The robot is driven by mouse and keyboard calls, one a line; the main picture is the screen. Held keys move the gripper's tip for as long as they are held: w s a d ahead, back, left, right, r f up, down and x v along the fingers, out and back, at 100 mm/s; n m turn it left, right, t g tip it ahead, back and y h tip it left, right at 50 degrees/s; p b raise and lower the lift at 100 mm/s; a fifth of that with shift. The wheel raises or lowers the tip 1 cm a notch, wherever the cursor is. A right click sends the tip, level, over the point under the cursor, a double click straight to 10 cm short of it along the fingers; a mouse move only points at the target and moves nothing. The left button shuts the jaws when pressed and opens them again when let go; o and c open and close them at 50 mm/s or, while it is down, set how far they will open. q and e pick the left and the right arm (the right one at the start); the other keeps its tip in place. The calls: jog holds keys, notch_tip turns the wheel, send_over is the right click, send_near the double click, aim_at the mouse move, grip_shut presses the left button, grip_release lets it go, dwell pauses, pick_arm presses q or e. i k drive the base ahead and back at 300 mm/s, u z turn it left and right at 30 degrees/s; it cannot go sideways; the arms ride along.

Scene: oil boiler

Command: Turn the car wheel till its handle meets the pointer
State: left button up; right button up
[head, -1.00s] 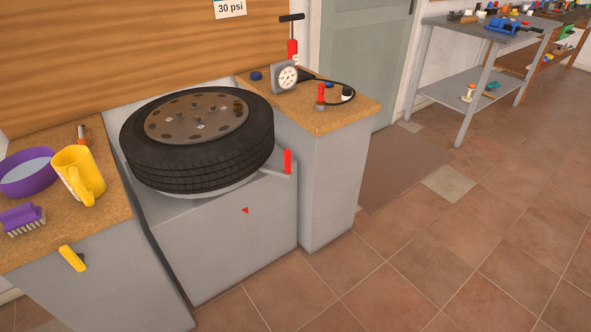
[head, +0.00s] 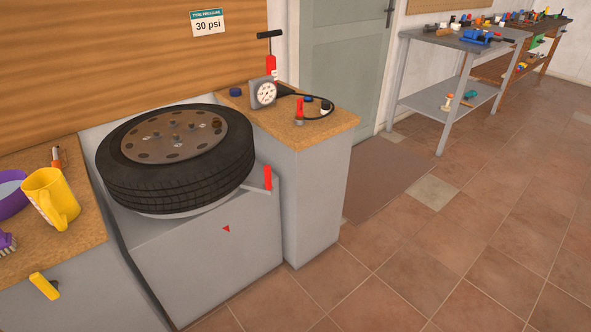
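The car wheel (head: 130,190) lies flat on a turntable on a grey cabinet (head: 225,265), its rusty hub (head: 172,140) facing up. The red handle (head: 268,177) stands upright on a grey arm at the right side of the wheel. The small red pointer (head: 226,229) is on the cabinet's front, left of and below the handle. The handle and pointer are clearly apart. Neither of my grippers is in view.
A right counter (head: 330,128) carries a pressure gauge (head: 264,93) and a red-handled pump (head: 271,66). Tiled floor (head: 440,260) is clear at right; workbenches (head: 455,40) stand behind.

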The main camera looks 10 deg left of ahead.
aim_at(161, 176)
jog(key=i, duration=0.55)
jog(key=u, duration=0.7)
